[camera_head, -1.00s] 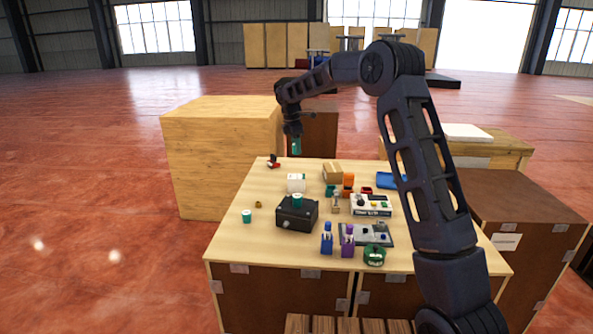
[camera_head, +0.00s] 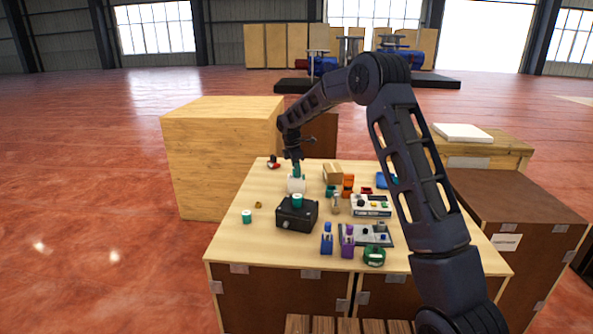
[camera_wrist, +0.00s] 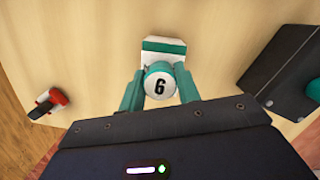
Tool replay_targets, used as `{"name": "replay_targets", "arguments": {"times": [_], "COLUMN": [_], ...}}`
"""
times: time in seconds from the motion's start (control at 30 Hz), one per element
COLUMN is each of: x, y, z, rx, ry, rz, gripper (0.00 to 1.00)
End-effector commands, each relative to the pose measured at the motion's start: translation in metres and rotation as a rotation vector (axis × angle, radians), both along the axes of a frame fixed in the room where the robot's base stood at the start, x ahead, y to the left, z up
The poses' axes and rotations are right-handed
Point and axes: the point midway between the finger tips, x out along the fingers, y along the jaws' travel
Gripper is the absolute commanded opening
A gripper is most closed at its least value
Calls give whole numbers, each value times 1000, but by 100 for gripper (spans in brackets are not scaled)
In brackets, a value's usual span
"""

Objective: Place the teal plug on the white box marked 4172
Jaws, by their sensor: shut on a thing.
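My gripper (camera_head: 297,172) points down at the white box (camera_head: 296,185) near the back left of the table. In the wrist view its teal fingers (camera_wrist: 158,88) are shut on the teal plug (camera_wrist: 160,84), whose round white top bears a black 6. The white box shows beyond the plug in the wrist view (camera_wrist: 163,59), with a teal band across it. The plug overlaps the box's edge in that view; I cannot tell whether they touch. The marking 4172 is not legible. In the head view plug and fingers blur together.
A black case (camera_head: 296,216) with a teal-sided cylinder (camera_head: 297,201) on top stands in front of the white box. Another teal cylinder (camera_head: 247,217) stands at the left. A red and black item (camera_head: 273,163) lies behind. A cardboard box (camera_head: 333,173) is to the right.

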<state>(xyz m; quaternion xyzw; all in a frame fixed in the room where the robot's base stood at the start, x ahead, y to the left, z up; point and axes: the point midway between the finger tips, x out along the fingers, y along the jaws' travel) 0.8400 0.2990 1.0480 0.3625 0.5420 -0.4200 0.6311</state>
Motion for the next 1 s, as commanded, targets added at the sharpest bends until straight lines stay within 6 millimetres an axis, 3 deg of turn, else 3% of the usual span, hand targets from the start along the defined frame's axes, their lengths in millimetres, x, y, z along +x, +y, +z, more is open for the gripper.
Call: {"name": "replay_targets", "arguments": {"times": [0.23, 0.27, 0.33, 0.37, 0.73, 1.0], "x": [0, 0, 0, 0, 0, -2], "y": [0, 0, 0, 0, 1, 7], "z": [-3, -3, -3, -3, 3, 45], "rx": [0, 0, 0, 0, 0, 2], "ry": [0, 0, 0, 0, -1, -2], "rz": [0, 0, 0, 0, 0, 0], "gripper": [9, 39, 52, 54, 54, 54]}}
